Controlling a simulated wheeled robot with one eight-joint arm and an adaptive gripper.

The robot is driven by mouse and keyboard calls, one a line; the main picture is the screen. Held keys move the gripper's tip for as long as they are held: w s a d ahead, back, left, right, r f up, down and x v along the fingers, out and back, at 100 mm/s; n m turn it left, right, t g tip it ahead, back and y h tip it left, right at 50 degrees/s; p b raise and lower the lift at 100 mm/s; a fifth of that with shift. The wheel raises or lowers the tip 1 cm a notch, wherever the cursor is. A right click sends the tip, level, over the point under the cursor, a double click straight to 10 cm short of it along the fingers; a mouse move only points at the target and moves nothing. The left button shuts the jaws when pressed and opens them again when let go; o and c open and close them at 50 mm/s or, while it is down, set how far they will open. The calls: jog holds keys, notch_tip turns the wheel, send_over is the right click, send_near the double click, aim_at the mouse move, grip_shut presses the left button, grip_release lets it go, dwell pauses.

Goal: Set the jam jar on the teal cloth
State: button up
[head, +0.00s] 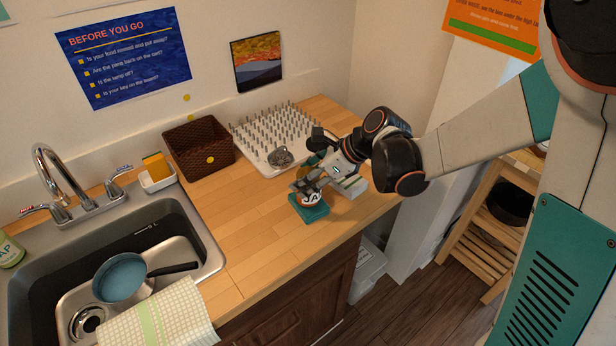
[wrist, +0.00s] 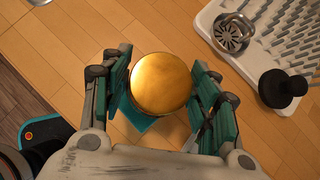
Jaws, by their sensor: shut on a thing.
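The jam jar (head: 311,198) has a white label with dark letters and stands upright on or just above the teal cloth (head: 306,214); I cannot tell whether it touches. Its round gold lid (wrist: 161,84) faces the wrist camera. My gripper (head: 305,184) is shut on the jar, with a teal-padded finger on each side of it in the wrist view (wrist: 161,95). The cloth lies flat on the wooden counter. In the wrist view part of the cloth (wrist: 148,122) shows below the lid; the rest is hidden by the jar and fingers.
A white pegged drying mat (head: 258,147) holds a metal strainer (wrist: 233,33) and a black stopper (wrist: 282,88). A brown basket (head: 198,146) stands at the back. The sink (head: 190,215) is left. The counter (head: 245,225) between sink and cloth is clear.

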jog(key=o, duration=1.5)
jog(key=shift+f, duration=0.1)
jog(key=shift+d+r, duration=0.25)
jog(key=shift+r, duration=0.2)
jog(key=p+v, duration=0.3)
jog(key=v, duration=0.8)
jog(key=shift+s+d+r+n+t+h, duration=0.8)
jog(key=shift+s+d+n+h, duration=0.65)
jog(key=shift+s+n, duration=1.95)
jog(key=shift+s+d+r+n+t+h, duration=0.45)
jog(key=shift+s+d+r+n+h, duration=0.6)
jog(key=shift+s+d+n, duration=2.15)
jog(key=shift+s+d+r+n+t+h, duration=0.1)
jog(key=shift+s+r+n+t+h, duration=0.8)
jog(key=shift+s+n, duration=2.65)
jog(key=shift+w+n+g+h, duration=0.25)
jog(key=shift+w+n+h, duration=0.05)
jog(key=shift+w+n, duration=0.95)
